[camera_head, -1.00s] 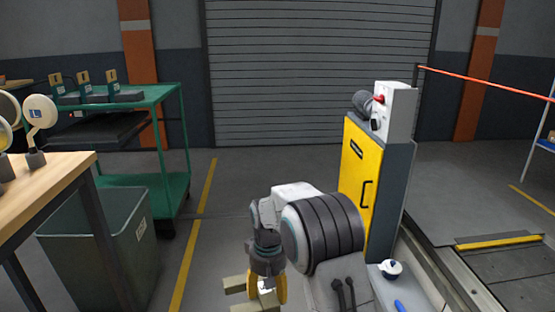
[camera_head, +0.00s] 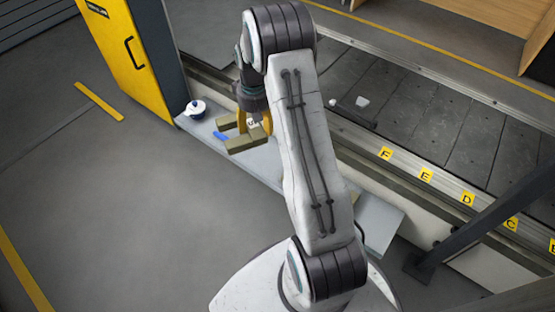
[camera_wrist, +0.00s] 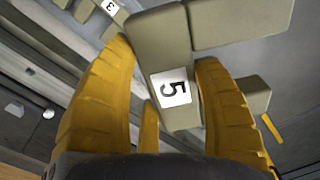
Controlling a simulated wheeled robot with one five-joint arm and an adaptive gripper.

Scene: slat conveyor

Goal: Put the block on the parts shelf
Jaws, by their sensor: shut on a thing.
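The block (camera_wrist: 176,65) is olive-beige, made of several joined bars, with a white label reading 5. In the wrist view it sits between the yellow fingers of my gripper (camera_wrist: 168,100), which is shut on it. In the head view my gripper (camera_head: 255,124) points down with the block (camera_head: 246,142) in it, in front of or over the grey ledge; I cannot tell whether they touch. A piece marked 3 (camera_wrist: 110,6) shows at the wrist view's top left; I cannot tell whether it belongs to the block. No shelf is clearly identifiable as the parts shelf.
The grey ledge (camera_head: 270,166) runs beside the slat conveyor (camera_head: 410,105). Lettered yellow tags (camera_head: 426,175) line the conveyor edge. Open floor lies left.

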